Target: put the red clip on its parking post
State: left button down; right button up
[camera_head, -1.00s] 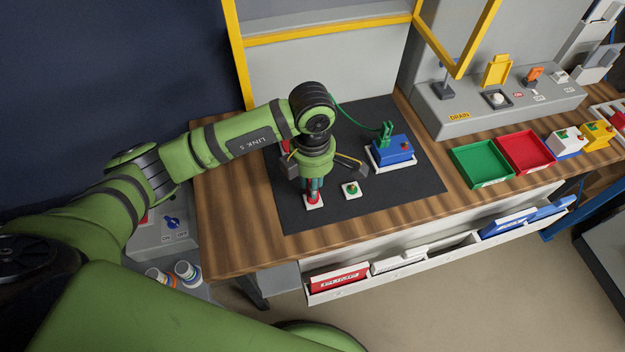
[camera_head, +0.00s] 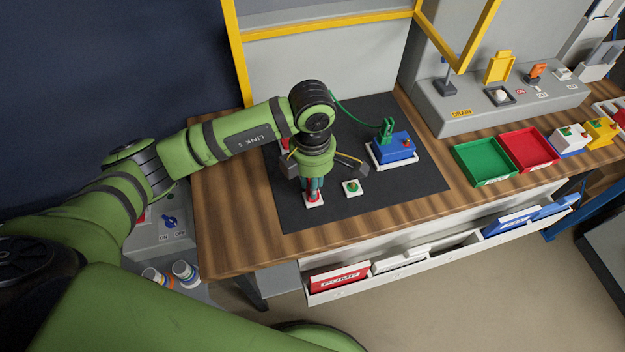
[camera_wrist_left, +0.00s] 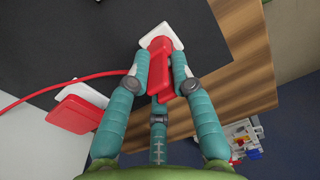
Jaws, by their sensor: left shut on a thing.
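The red clip (camera_wrist_left: 160,70) is between the teal fingers of my left gripper (camera_wrist_left: 163,72), which is shut on it. A red cable runs from the clip to the left in the wrist view. The clip is at a small white square base (camera_wrist_left: 174,38), which also shows under the gripper in the head view (camera_head: 314,199). The fingers hide the post there, so I cannot tell how fully the clip sits on it. My left gripper in the head view (camera_head: 314,186) points down over this base. My right gripper is not in view.
A second white base with a green post (camera_head: 351,188) stands to the right on the dark mat (camera_head: 400,190). Behind it is a blue box with a green clip (camera_head: 393,148). A green tray (camera_head: 482,161) and a red tray (camera_head: 528,149) stand farther right.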

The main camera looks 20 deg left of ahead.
pick_arm(q)
jog(key=c, duration=1)
grip_release()
notch_tip(320, 180, up, 12)
